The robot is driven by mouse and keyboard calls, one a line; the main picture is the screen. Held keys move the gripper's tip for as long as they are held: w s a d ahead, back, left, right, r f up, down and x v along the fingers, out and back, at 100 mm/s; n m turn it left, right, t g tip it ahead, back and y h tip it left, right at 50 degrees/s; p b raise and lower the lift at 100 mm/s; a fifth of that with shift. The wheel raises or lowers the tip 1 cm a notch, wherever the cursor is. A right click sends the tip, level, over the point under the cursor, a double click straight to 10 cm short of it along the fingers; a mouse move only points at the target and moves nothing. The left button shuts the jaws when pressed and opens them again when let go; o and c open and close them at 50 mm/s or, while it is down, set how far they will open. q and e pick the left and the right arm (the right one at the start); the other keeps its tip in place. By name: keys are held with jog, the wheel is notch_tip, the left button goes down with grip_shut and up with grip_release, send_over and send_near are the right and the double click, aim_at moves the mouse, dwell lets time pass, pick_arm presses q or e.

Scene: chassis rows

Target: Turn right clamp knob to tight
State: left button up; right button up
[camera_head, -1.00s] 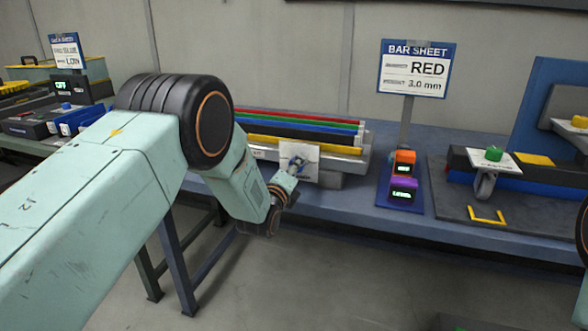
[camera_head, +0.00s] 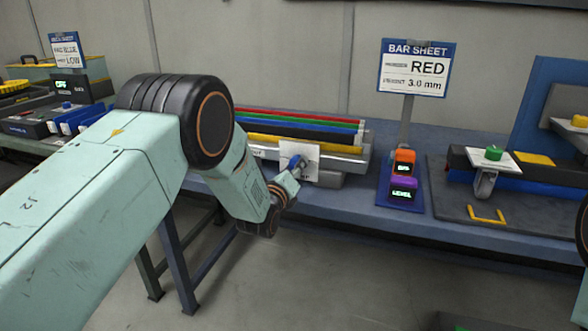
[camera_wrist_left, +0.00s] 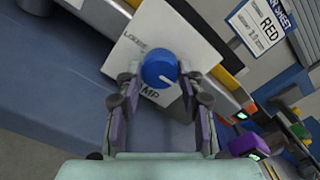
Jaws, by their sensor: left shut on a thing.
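A blue round clamp knob (camera_wrist_left: 160,68) sits on a tilted white plate (camera_wrist_left: 183,42) that reads "LOOSE" and part of "CLAMP" in the left wrist view. The same plate (camera_head: 311,158) shows in the head view on the front of the bar rack, with a bit of the blue knob (camera_head: 297,162) at its left side. My left gripper (camera_wrist_left: 159,77) is shut on the knob, one finger on each side. In the head view, my left gripper (camera_head: 290,172) reaches the plate from the lower left. The knob's pointer cannot be made out. My right gripper is out of view.
Coloured bars (camera_head: 300,123) lie behind the plate. A sign (camera_head: 416,68) reads red, 3.0 mm. Orange (camera_head: 403,163) and purple (camera_head: 403,189) display blocks stand right of the rack. Farther right is a green knob (camera_head: 493,153) on another plate.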

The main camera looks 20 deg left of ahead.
pick_arm(q)
jog(key=shift+s+f, duration=0.1)
jog(key=shift+f, duration=0.15)
jog(key=o, duration=0.8)
jog(key=shift+c, duration=0.2)
jog(key=o, duration=0.4)
jog(key=shift+r, duration=0.2)
jog(key=s, duration=1.2)
jog(key=shift+a, duration=0.2)
